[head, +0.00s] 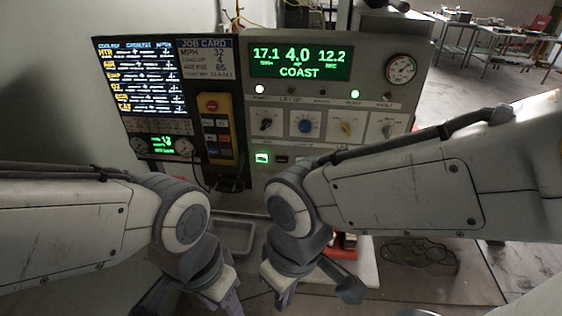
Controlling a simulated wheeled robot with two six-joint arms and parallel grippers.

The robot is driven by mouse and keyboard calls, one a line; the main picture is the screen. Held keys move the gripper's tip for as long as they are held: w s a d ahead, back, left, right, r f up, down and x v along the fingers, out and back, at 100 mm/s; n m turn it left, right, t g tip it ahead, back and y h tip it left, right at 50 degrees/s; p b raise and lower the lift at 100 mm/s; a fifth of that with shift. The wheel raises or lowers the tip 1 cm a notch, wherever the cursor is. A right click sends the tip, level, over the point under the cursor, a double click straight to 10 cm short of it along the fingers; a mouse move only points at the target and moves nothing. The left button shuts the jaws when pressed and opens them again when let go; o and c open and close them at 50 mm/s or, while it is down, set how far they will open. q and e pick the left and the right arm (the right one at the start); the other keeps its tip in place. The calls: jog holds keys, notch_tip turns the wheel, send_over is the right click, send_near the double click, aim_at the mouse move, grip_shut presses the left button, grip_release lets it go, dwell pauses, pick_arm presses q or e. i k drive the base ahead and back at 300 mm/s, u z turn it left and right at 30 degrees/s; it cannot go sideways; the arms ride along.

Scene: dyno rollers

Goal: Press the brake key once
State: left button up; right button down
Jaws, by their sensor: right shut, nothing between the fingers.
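A yellow hand pendant (218,128) with a red button on top and several small dark, blue and red keys hangs on the left part of the console. Its key labels are too small to read, so I cannot tell which key is the brake key. The green display (300,62) reads 17.1, 4.0, 12.2 and COAST. My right gripper (315,288) is shut and empty, low in front of the console, below and right of the pendant. My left gripper (227,298) is at the bottom edge, partly cut off, below the pendant. Neither touches the pendant.
The console has a row of knobs (305,123), a lit green switch (262,157) and a round gauge (400,69). A bright text screen (138,78) is at left. A grey tray (234,236) lies below. Tables (490,30) stand far back right.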

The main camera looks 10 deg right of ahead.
aim_at(279, 159)
jog(key=k, duration=1.3)
jog(key=u, duration=0.55)
jog(key=i, duration=1.45)
jog(key=z, duration=0.55)
